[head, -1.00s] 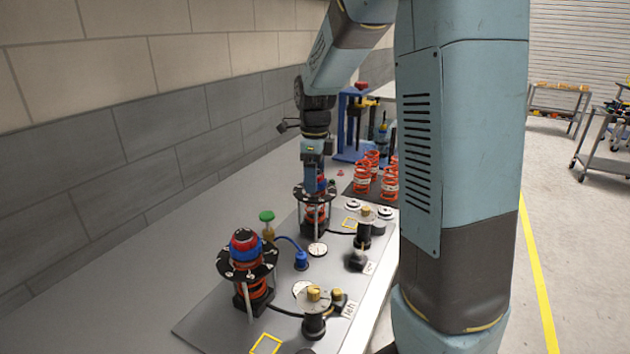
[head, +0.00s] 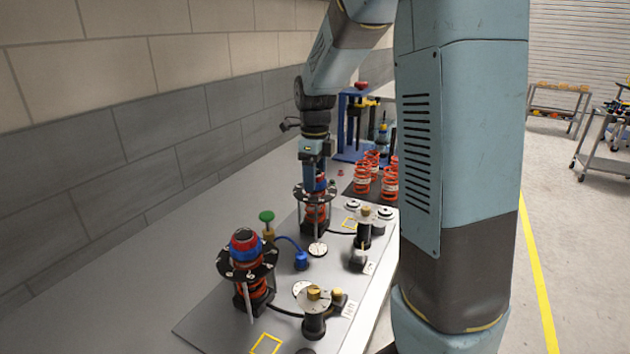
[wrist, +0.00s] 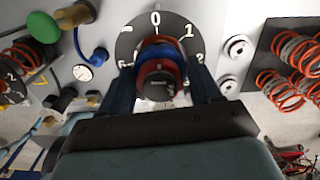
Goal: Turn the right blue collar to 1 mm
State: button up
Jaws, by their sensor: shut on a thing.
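In the head view the dial (head: 300,193) is partly covered by my gripper (head: 311,177). My gripper (wrist: 163,80) points down over the unit, with one finger on each side of the collar, shut on it. The exact pointer reading is hidden. The left unit's blue collar (head: 240,236) with its red part stands nearer, untouched.
A green knob (head: 266,216) and a blue fitting with a hose (head: 301,260) stand between the units. Knob posts (head: 314,312) stand to the right. Orange springs (head: 390,183) and a blue press frame (head: 345,125) are behind. The bench left of the plate is clear.

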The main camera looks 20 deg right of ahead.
jog(key=n, duration=0.4)
jog(key=shift+n, duration=0.4)
jog(key=n, duration=0.3)
jog(key=shift+r+n, duration=0.1)
jog(key=shift+n, duration=0.3)
jog(key=n, duration=0.4)
jog(key=shift+n, duration=0.4)
jog(key=n, duration=0.4)
jog(key=o, duration=1)
jog(key=shift+r, duration=3.5)
